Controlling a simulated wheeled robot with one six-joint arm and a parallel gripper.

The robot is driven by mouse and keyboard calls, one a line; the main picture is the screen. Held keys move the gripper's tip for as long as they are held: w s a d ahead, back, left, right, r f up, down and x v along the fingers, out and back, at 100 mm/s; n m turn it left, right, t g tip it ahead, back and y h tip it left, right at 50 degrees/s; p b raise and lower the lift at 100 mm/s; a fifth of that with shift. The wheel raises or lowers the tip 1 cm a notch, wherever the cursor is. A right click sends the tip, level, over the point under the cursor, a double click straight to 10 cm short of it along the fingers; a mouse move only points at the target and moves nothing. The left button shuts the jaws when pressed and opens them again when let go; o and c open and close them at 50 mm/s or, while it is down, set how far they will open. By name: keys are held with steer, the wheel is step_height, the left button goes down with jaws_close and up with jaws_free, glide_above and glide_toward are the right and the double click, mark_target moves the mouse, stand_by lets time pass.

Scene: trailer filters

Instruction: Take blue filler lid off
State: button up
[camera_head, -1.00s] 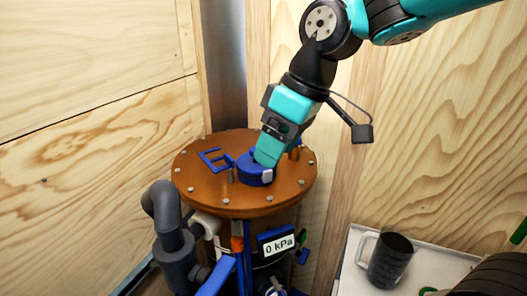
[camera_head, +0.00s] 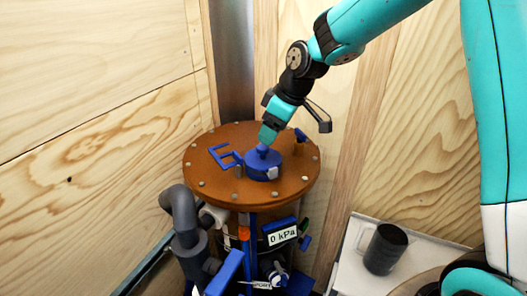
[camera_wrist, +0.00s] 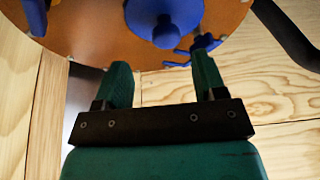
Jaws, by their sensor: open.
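The blue filler lid (camera_head: 263,168) with its round knob sits on the brown round tank top (camera_head: 215,185). It also shows at the top of the wrist view (camera_wrist: 185,14), partly cut off by the frame edge. My gripper (camera_head: 267,137) is just above and behind the knob in the head view. In the wrist view, my gripper (camera_wrist: 163,72) has its two green fingers wide apart with nothing between them. The knob lies beyond the fingertips, apart from them.
A blue bracket-shaped handle (camera_head: 222,156) stands left of the lid. Bolts ring the tank top's rim. A grey pipe (camera_head: 184,215) and a 0 kPa gauge (camera_head: 282,237) are below. A dark mug (camera_head: 385,249) stands on a white surface at right. Wooden walls close in behind.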

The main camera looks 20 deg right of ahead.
mark_target(263, 147)
steer(key=shift+s+a+p+x, duration=0.15)
steer(key=shift+p+x, duration=0.7)
steer(key=shift+x, duration=0.6)
steer(key=shift+s+a+p+x, duration=0.15)
steer(key=shift+p+x, duration=0.65)
steer(key=shift+x, duration=0.65)
steer(key=c, duration=1)
